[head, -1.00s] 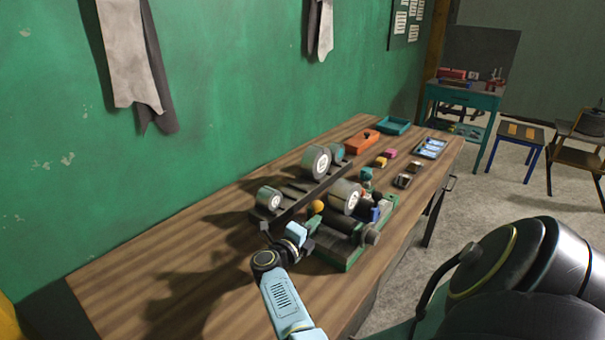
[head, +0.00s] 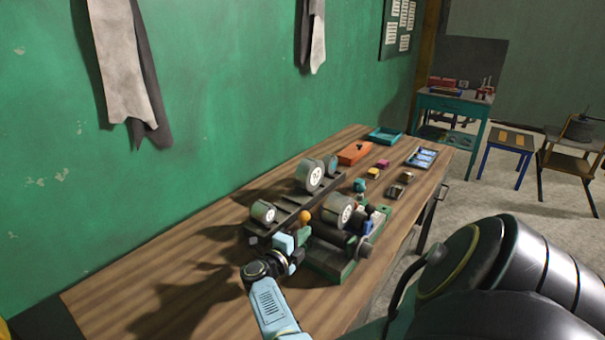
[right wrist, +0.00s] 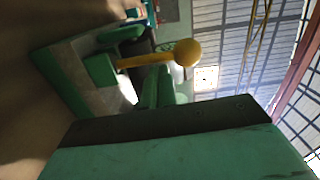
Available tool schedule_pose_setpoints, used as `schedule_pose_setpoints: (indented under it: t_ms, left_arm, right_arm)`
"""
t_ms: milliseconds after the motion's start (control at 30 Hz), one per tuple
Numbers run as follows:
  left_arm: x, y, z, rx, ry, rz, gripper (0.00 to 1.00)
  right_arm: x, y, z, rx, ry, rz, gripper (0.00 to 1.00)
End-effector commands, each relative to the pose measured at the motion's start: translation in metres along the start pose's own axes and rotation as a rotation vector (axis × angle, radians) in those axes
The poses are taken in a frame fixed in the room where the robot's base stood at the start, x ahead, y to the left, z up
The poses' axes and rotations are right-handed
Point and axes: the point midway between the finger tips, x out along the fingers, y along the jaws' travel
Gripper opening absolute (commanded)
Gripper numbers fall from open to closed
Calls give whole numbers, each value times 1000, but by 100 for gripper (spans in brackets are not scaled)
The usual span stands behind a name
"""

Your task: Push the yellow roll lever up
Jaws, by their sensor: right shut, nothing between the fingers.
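The yellow roll lever is a ball knob (head: 305,215) on a short yellow rod, on the near left side of a green-based roller machine (head: 328,262). In the right wrist view the knob (right wrist: 187,52) shows close up, with its rod running left to a green part. My right gripper (head: 301,246) is shut and empty, just below and in front of the knob in the head view. Whether it touches the lever cannot be told. The lever's foot is hidden behind the gripper in the head view. My left gripper is not in view.
Grey rolls (head: 311,175) sit along a dark rail behind the lever, with another roll (head: 338,209) on the machine. An orange box (head: 354,153) and a teal tray (head: 385,136) stand farther back. The wooden bench (head: 150,285) is clear at left. A green wall stands behind.

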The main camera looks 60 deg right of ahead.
Motion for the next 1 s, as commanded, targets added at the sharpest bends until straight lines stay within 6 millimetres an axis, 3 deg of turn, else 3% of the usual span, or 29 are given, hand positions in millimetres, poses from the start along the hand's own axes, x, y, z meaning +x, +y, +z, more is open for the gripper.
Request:
schedule_pose_setpoints:
  t_ms: [167,633,1000]
  left_arm:
    - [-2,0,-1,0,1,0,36]
    - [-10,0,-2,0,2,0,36]
    - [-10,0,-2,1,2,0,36]
  right_arm:
    - [-8,0,1,0,-2,2,0]
    - [-91,0,3,0,-7,2,0]
    - [-103,0,3,0,-5,-1,0]
